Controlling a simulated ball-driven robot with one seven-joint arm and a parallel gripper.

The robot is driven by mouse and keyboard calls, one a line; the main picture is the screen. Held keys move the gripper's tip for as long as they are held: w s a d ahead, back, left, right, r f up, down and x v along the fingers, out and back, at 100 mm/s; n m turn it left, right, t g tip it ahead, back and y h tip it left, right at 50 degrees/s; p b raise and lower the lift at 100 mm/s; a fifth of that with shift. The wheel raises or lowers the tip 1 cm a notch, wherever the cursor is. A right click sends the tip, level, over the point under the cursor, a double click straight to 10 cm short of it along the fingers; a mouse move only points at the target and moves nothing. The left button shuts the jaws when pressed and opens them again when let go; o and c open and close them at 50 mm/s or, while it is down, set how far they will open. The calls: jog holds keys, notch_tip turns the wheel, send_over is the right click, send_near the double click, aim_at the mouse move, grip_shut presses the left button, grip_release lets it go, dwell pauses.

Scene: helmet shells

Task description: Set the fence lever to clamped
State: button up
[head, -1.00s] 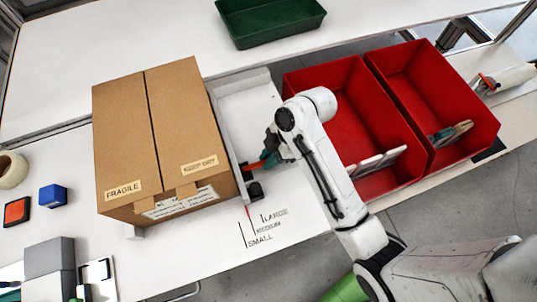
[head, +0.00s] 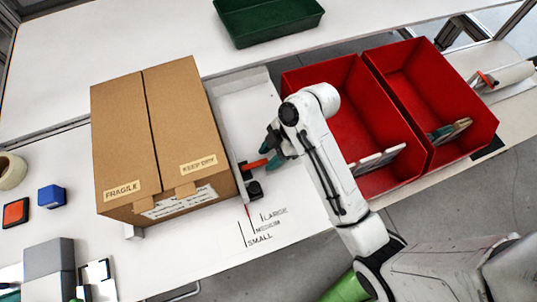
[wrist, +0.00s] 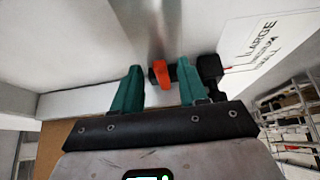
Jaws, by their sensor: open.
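The fence lever is a short orange-red handle (head: 256,163) beside a black block (head: 255,190) on the fence. The fence (head: 229,145) is a pale metal rail along the right side of the cardboard box. The lever also shows in the wrist view (wrist: 161,73). My gripper (head: 270,151) has teal fingers and is open. In the wrist view the lever lies between the spread fingertips (wrist: 160,80), with a visible space on each side. I cannot tell from its angle whether the lever is clamped.
A large cardboard box (head: 150,130) stands left of the fence. A size scale (head: 262,226) marked small, medium and large is on the bench in front. Two red bins (head: 345,110) stand right of my arm. A green tray (head: 268,20) is at the back.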

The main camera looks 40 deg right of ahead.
jog(key=p+v, duration=0.4)
jog(key=v, duration=0.5)
jog(key=shift+d+r+p, duration=0.2)
jog(key=shift+r+p, duration=0.15)
jog(key=shift+s, duration=0.1)
jog(key=s+f+m+h, duration=0.1)
jog(key=s+f+m, duration=0.1)
jog(key=s+f+m+h+b, duration=0.1)
jog(key=s+f+m, duration=0.1)
jog(key=s+m, duration=0.1)
jog(key=s+f+m+b, duration=0.1)
jog(key=s+f+m, duration=0.1)
jog(key=shift+s+a+m+g+h, duration=0.25)
jog(key=shift+s+m+g+h, duration=0.05)
jog(key=shift+s+m+h, duration=0.1)
jog(key=s+m+h, duration=0.1)
jog(key=s+m, duration=0.1)
jog(key=s+d+f+m+h+b, duration=0.1)
jog(key=s+m, duration=0.1)
jog(key=s+d+m, duration=0.1)
jog(key=s+m, duration=0.1)
jog(key=shift+s+f+h, duration=0.15)
jog(key=shift+f+h, duration=0.1)
jog(key=shift+h, duration=0.15)
jog(key=shift+s+d+m+b, duration=0.3)
jog(key=shift+s+m, duration=0.05)
jog(key=shift+m, duration=0.35)
jog(key=shift+o, duration=0.4)
